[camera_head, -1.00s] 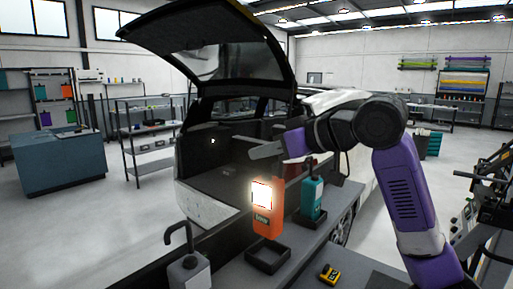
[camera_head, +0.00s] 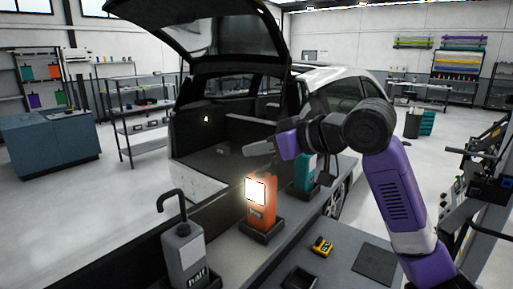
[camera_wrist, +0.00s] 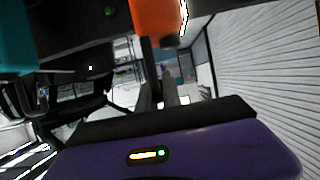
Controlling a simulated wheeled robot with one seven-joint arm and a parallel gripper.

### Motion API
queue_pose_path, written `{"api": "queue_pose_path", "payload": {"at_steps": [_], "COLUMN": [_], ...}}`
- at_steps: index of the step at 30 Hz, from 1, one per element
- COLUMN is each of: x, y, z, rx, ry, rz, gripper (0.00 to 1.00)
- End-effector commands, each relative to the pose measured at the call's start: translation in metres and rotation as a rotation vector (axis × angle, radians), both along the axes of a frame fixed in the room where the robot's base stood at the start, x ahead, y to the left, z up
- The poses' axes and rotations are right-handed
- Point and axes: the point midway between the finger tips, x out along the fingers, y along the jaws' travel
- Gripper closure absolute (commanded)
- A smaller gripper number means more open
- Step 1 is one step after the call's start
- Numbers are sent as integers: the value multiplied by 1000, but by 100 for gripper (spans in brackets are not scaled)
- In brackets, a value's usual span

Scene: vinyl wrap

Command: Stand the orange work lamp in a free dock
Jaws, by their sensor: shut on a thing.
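The orange work lamp (camera_head: 261,205), with a glowing white panel, is upright at a black dock (camera_head: 261,232) on the grey bench. Its lower end appears to be inside the dock's rim; I cannot tell whether it rests on the bottom. My gripper (camera_head: 264,150) is directly above the lamp, shut on its upper part, and hides the hold itself. In the wrist view the lamp's orange body (camera_wrist: 157,18) shows at the top, beyond my fingers (camera_wrist: 160,92). Another black dock (camera_head: 298,279) at the bench's near side is empty.
A teal lamp (camera_head: 303,174) stands just behind and right of the orange one. A grey hooked lamp (camera_head: 186,252) stands at the front left. A yellow item (camera_head: 321,246) and a dark mat (camera_head: 375,264) lie on the bench. The open-backed car (camera_head: 225,150) is behind.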

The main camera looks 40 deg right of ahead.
Motion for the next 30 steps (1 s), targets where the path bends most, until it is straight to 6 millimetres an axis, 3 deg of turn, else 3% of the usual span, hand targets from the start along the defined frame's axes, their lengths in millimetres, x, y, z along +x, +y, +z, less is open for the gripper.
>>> {"api": "queue_pose_path", "payload": {"at_steps": [26,27,30], "x": [0,0,0], "y": [0,0,0], "z": [-11,-11,-11], "rx": [0,-1,-1], "ry": [-1,-1,-1], "rz": [0,0,0], "gripper": [100,87,68]}}
